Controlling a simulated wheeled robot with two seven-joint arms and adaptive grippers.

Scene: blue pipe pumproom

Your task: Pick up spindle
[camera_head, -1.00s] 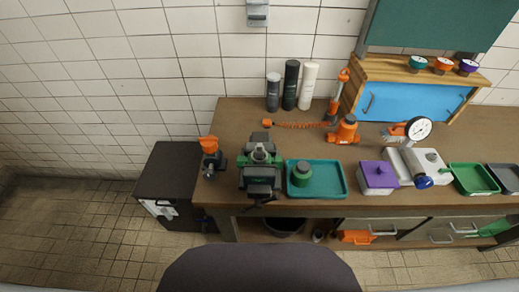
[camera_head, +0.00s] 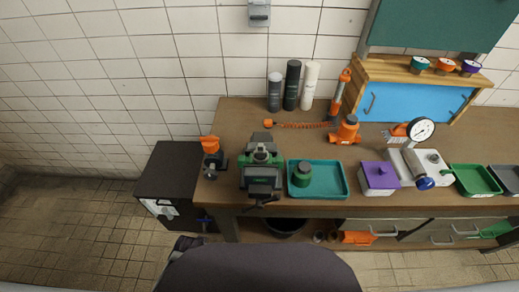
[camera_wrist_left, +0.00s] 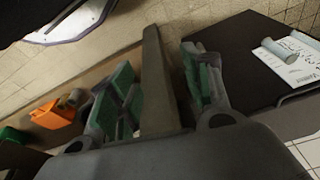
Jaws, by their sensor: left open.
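I cannot tell which thing is the spindle. A green-and-dark vise (camera_head: 262,172) stands at the bench's front left, with a green-rimmed round part in its top. A teal tray (camera_head: 336,191) beside it holds a dark green round part (camera_head: 302,171). An orange-topped fitting (camera_head: 210,147) stands at the bench's left corner. My left gripper (camera_head: 186,245) shows dark and partly hidden at the lower left, low in front of the bench. In the left wrist view its green-padded fingers (camera_wrist_left: 163,88) are apart; a brown bench beam shows between them. My right gripper is not in view.
A black cabinet (camera_head: 166,175) stands left of the workbench (camera_head: 240,120). An orange bin (camera_head: 356,237) and a dark bucket sit under the bench. A purple box (camera_head: 378,176), a gauge device (camera_head: 419,129) and green tray (camera_head: 475,179) stand right. Floor at left is clear.

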